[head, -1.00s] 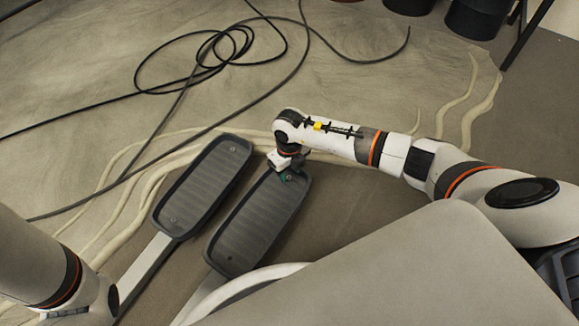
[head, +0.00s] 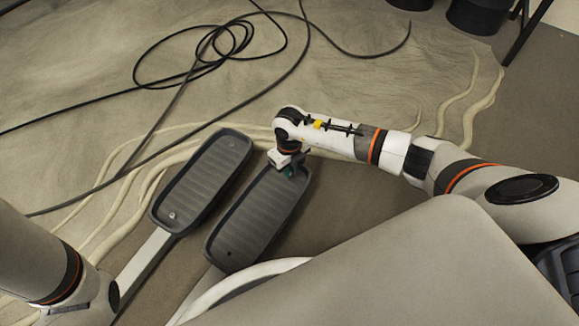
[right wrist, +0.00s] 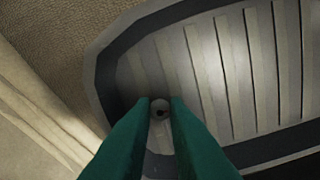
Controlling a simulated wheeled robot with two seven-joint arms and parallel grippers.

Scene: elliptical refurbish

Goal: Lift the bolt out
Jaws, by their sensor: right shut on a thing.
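Two dark grey foot pedals lie side by side in the head view, the left pedal (head: 181,190) and the right pedal (head: 243,230). My right gripper (head: 289,172) is at the far end of the right pedal. In the right wrist view its green fingers (right wrist: 160,104) are closed on a small round bolt (right wrist: 159,108) with a dark centre, at the pedal's ribbed end. I cannot tell whether the bolt is clear of its hole. A small bright bolt head (head: 172,215) shows at the near end of the left pedal. My left gripper is out of view.
A black cable (head: 215,45) lies looped on the floor beyond the pedals. Pale root-like strands (head: 120,175) run beside and behind the pedals. Dark round containers (head: 480,15) stand at the top right. A pale machine arm (head: 145,262) supports the left pedal.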

